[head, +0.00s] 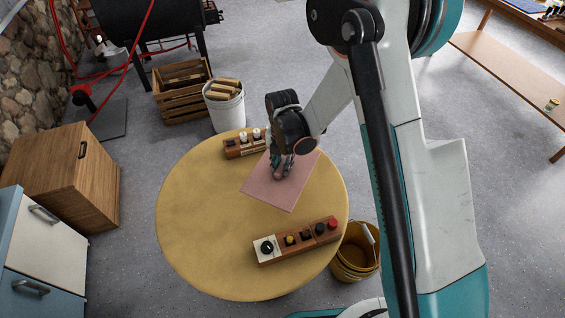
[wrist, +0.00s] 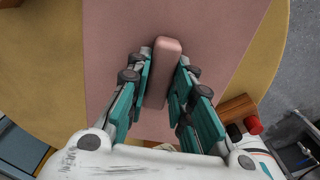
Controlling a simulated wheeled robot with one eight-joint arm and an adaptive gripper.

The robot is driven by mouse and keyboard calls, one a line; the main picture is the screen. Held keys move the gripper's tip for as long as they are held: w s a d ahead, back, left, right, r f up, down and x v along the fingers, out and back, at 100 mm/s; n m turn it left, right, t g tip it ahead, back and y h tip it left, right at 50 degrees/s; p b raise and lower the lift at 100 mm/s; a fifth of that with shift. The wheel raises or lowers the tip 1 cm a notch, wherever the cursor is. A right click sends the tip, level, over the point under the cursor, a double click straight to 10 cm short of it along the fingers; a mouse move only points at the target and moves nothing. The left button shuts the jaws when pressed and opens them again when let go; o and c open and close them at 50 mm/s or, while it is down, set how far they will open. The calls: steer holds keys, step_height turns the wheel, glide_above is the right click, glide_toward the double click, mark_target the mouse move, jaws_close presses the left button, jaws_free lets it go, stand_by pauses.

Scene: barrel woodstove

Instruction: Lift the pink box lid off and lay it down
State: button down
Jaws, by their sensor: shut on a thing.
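The pink box lid (head: 291,197) is a flat pink square over the right half of the round yellow table (head: 190,235). In the wrist view the lid (wrist: 115,45) fills the middle and has a raised pink bar handle (wrist: 158,85). My gripper (head: 282,168) points down at the lid, its teal fingers (wrist: 163,68) on either side of the handle and shut on it. The lid looks level. I cannot see box walls under it, nor tell whether it touches anything below.
A wooden block with a dial and knobs (head: 297,243) lies near the table's front edge. A wooden holder with small bottles (head: 246,146) stands at the back. The table's left side is bare. A yellow bucket (head: 355,255) stands on the floor at the right.

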steer(key=shift+f+b, duration=1.35)
steer(key=shift+f, duration=1.75)
steer(key=shift+f+b, duration=1.05)
steer(key=shift+b, duration=0.2)
steer(key=c, duration=1.3)
jaws_free()
steer(key=shift+c, duration=0.2)
steer(key=shift+r, duration=0.15)
